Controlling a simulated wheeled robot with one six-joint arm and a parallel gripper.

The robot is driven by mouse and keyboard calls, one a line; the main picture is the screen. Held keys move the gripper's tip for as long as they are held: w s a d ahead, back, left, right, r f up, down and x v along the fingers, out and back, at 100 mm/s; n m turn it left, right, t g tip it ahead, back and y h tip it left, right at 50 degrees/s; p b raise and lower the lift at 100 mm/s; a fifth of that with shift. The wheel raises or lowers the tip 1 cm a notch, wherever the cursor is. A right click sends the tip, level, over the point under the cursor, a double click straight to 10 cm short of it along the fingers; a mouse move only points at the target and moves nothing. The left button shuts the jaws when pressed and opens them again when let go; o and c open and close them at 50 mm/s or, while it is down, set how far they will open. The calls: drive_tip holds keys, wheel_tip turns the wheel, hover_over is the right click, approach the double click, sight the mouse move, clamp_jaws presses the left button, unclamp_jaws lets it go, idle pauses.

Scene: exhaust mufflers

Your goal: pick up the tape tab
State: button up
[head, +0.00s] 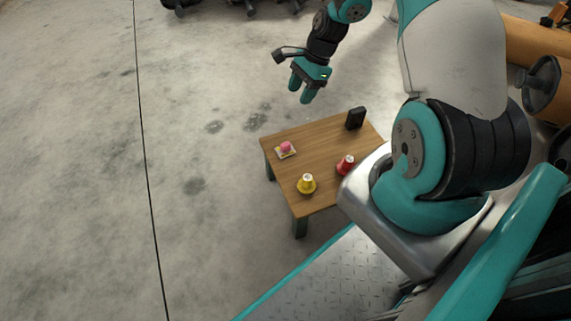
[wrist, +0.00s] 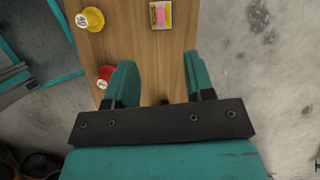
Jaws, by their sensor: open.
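The likely tape tab (head: 286,146) is a small pink piece on a small pale yellow card (head: 285,154) near the table's left edge. In the wrist view the pink piece (wrist: 160,15) lies on its card at the top edge of the picture, beyond my fingertips. My gripper (head: 301,91) is open and empty, well above and behind the table, pointing down. In the wrist view its two fingers (wrist: 160,68) stand wide apart over bare wood, with nothing between them.
A yellow cone-shaped piece (head: 307,184) and a red one (head: 346,166), both white-topped, stand on the wooden table (head: 318,152). A black block (head: 355,118) stands at its far right. Bare wood separates these things. Open concrete floor lies to the left.

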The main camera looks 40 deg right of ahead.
drive_tip(key=m+b, duration=0.1)
approach(286, 144)
drive_tip(key=b+x, duration=0.4)
drive_tip(key=b, duration=0.2)
drive_tip(key=shift+w+a+f, duration=0.15)
drive_tip(key=shift+w+f, duration=0.05)
drive_tip(key=shift+f, duration=0.05)
drive_tip(key=b+x, duration=0.3)
drive_tip(key=x, duration=0.2)
drive_tip(key=shift+s+b, duration=0.15)
drive_tip(key=shift+b, duration=0.25)
drive_tip(key=shift+a+f, duration=0.1)
drive_tip(key=shift+f, duration=0.25)
drive_tip(key=shift+r, duration=0.1)
clamp_jaws()
